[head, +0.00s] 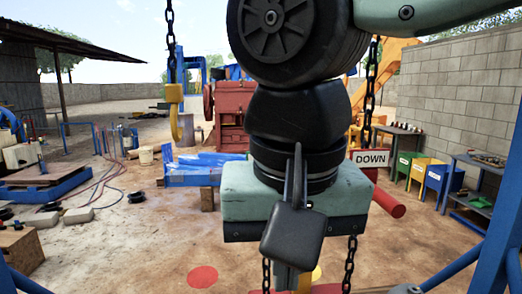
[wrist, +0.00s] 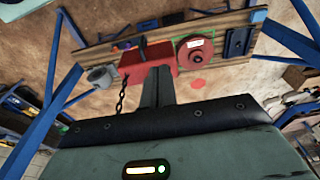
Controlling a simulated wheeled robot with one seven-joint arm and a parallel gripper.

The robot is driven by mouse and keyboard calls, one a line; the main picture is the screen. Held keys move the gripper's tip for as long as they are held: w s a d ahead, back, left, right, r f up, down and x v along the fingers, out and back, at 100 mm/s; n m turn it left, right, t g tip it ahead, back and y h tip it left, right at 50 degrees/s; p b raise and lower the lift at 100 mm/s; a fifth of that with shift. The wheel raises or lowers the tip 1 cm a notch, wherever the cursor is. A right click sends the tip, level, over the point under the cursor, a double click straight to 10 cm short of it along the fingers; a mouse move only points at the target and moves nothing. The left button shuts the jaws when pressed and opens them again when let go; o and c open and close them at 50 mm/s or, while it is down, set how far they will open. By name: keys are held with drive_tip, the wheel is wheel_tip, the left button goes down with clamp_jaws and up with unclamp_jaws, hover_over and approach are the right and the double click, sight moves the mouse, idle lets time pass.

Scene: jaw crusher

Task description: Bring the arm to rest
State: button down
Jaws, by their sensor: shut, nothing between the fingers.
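My gripper (head: 291,282) hangs in the middle of the head view at the end of my arm, with its green housing and dark fingers pointing down. In the wrist view my gripper (wrist: 159,72) shows its fingers together, with nothing between them. The fingers appear in front of a red block (wrist: 133,66) on a wooden board (wrist: 220,30); I cannot tell the distance between them. The lower part of the fingers runs near the bottom edge of the head view.
Chains hang on both sides of my arm; the left one carries a yellow hook (head: 175,112). A DOWN sign (head: 370,158) is right of my wrist. Blue frame posts (head: 505,200) stand at right.

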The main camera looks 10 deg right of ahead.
idle(0.3)
drive_tip(key=s+d+f+n+g+b, duration=0.1)
drive_tip(key=d+f+n+b, duration=0.3)
drive_tip(key=f, duration=0.8)
drive_tip(key=s+d+f+n+b, duration=0.2)
drive_tip(key=d+f+n+b, duration=0.2)
drive_tip(key=f, duration=0.9)
drive_tip(key=shift+d+g+y, duration=0.2)
drive_tip(key=shift+g+y, duration=0.1)
drive_tip(key=shift+g, duration=0.1)
drive_tip(key=shift+r, duration=0.1)
idle(0.9)
